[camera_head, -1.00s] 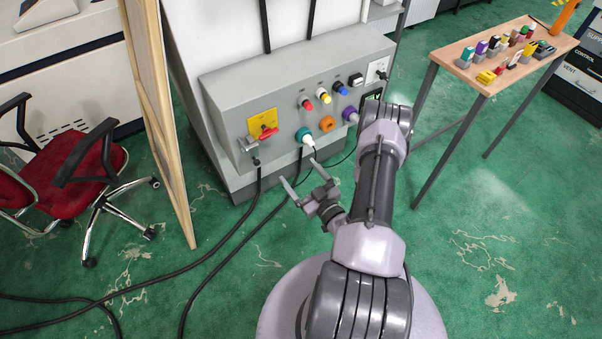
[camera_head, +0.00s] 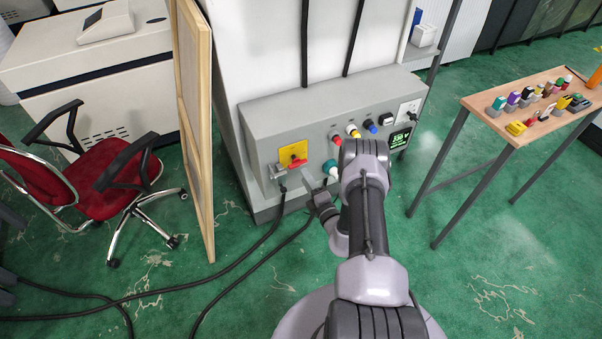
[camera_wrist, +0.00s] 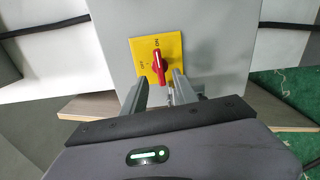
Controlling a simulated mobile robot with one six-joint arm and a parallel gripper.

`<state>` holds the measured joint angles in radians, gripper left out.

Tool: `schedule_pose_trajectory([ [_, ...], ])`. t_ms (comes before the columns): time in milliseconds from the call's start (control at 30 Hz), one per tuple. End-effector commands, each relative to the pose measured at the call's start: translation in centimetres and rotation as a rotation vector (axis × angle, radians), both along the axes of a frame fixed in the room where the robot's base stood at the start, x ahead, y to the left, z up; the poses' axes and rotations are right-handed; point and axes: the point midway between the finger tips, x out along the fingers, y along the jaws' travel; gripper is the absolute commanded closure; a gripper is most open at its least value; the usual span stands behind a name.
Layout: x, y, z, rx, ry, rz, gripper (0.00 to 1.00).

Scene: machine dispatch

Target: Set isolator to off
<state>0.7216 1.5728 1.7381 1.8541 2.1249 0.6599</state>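The isolator is a yellow plate (camera_head: 287,151) with a red handle (camera_head: 298,163), at the left end of the grey machine panel's front. In the wrist view the red handle (camera_wrist: 158,66) is roughly upright, its white mark towards the ON label at the top; the OFF label is at the left of the yellow plate (camera_wrist: 174,47). My gripper (camera_wrist: 161,80) is open, its two grey fingers apart on either side of the handle's lower end. Contact cannot be told. In the head view my gripper (camera_head: 318,190) is just in front of the panel, below and right of the handle.
The grey panel (camera_head: 310,115) also carries coloured buttons, a teal connector (camera_head: 330,168) and a lit display (camera_head: 397,139). Black cables (camera_head: 250,262) run across the floor. A wooden board (camera_head: 196,130) and a red chair (camera_head: 100,180) stand left. A parts table (camera_head: 525,133) stands right.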

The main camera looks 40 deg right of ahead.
Motion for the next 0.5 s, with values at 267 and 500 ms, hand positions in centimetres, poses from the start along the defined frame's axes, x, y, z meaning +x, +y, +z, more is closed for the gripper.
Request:
schedule_pose_trajectory([
  [267, 4.6, -0.8, -0.1, 0.000, 0.000, 0.001, 0.65],
  [500, 5.0, -0.9, 0.1, 0.002, 0.001, -0.001, 0.65],
])
